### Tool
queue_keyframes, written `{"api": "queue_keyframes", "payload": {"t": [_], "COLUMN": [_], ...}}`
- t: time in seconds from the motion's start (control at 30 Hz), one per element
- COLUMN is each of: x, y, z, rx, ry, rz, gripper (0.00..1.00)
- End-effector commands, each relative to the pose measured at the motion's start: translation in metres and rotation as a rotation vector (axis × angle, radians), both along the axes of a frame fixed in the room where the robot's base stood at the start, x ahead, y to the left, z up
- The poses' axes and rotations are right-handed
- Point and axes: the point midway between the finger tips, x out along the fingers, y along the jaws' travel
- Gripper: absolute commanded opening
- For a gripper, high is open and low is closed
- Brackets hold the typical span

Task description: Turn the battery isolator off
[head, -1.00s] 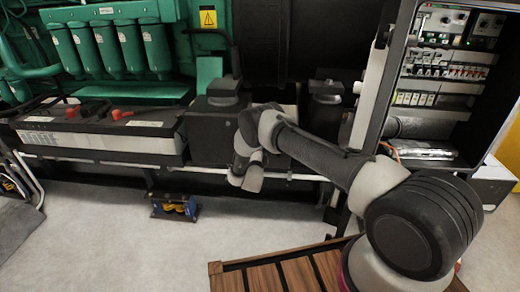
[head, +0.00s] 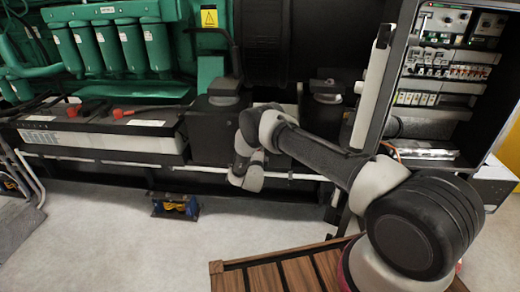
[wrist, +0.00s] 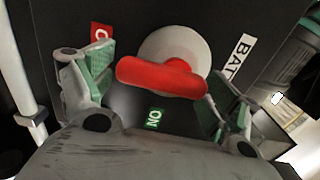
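The battery isolator has a red bar handle (wrist: 160,77) on a pale round base (wrist: 182,50), mounted on a dark panel in the wrist view. The handle lies across the picture, tilted slightly down to the right. A red label (wrist: 101,32), partly hidden, is at upper left. A green ON label (wrist: 153,118) is below the handle. A white label starting BAT (wrist: 238,58) is at right. My gripper (wrist: 158,82) is open, one finger beyond each end of the handle; contact cannot be told. In the head view I cannot make out the isolator or the gripper fingers.
A battery tray (head: 100,142) with red caps stands left of my arm. A dark box (head: 208,135) is beside my wrist. An open electrical cabinet (head: 450,112) stands at right. A small blue and yellow item (head: 173,205) is on the floor.

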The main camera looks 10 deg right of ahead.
Motion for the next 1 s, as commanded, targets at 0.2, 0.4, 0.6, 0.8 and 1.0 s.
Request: {"api": "queue_keyframes", "payload": {"t": [0.2,0.4,0.6,0.8,1.0], "x": [0.0,-0.001,-0.026,-0.07,-0.102], "y": [0.0,0.001,0.01,0.025,0.034], "z": [0.001,0.001,0.001,0.001,0.0], "rx": [-0.001,-0.002,-0.003,-0.004,-0.002], "ry": [-0.001,-0.002,0.001,0.001,0.001], "rz": [0.001,0.001,0.003,0.004,0.003], "gripper": [1.0,1.0,1.0,1.0,1.0]}}
